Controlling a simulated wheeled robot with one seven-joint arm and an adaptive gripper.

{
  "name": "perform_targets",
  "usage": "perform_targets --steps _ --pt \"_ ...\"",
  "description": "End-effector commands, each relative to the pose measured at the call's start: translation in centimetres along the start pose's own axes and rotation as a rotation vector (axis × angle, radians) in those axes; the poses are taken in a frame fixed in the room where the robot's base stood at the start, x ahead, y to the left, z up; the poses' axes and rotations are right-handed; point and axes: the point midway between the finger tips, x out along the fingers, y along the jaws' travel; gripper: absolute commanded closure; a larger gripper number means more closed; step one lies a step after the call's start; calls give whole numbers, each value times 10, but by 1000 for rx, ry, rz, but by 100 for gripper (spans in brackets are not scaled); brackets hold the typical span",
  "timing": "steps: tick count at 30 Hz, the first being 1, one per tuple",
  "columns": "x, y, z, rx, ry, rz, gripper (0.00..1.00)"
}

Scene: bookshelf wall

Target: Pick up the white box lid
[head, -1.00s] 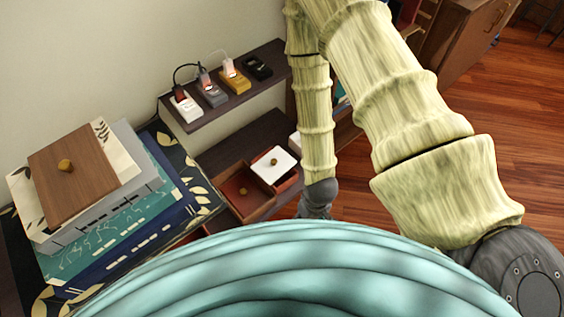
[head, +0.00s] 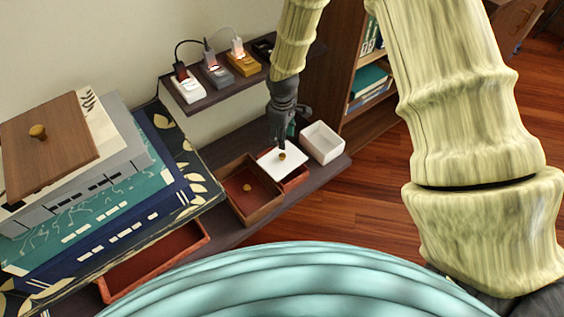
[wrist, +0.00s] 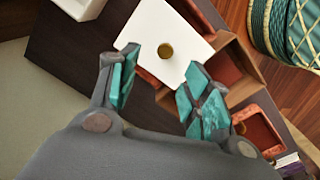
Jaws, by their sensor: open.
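The white box lid (head: 279,163) is a flat white square with a small round brass knob, seen on the lower shelf in the head view. It lies over a small red box (head: 296,179), whose side shows at the right. In the wrist view the lid (wrist: 150,28) is just beyond the fingertips, its knob ahead of the gap between them. My gripper (wrist: 158,78) is open and empty. In the head view my gripper (head: 283,137) hangs over the back edge of the lid, close to the knob. I cannot tell whether it touches the lid.
A brown box with a red inside (head: 251,205) stands left of the lid, and an empty white box (head: 322,143) right of it. An upper shelf (head: 211,98) with several small devices overhangs behind. Stacked books (head: 150,190) with a wooden lid (head: 55,150) fill the left.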

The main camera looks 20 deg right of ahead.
Motion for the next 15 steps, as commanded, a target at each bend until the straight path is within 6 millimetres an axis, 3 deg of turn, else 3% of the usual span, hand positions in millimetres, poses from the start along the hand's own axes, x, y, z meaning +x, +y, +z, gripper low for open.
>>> perform_targets --steps 6,15 --pt "32 -1 1 1 -2 -2 52" --pt "51 -4 2 1 -1 -1 52"
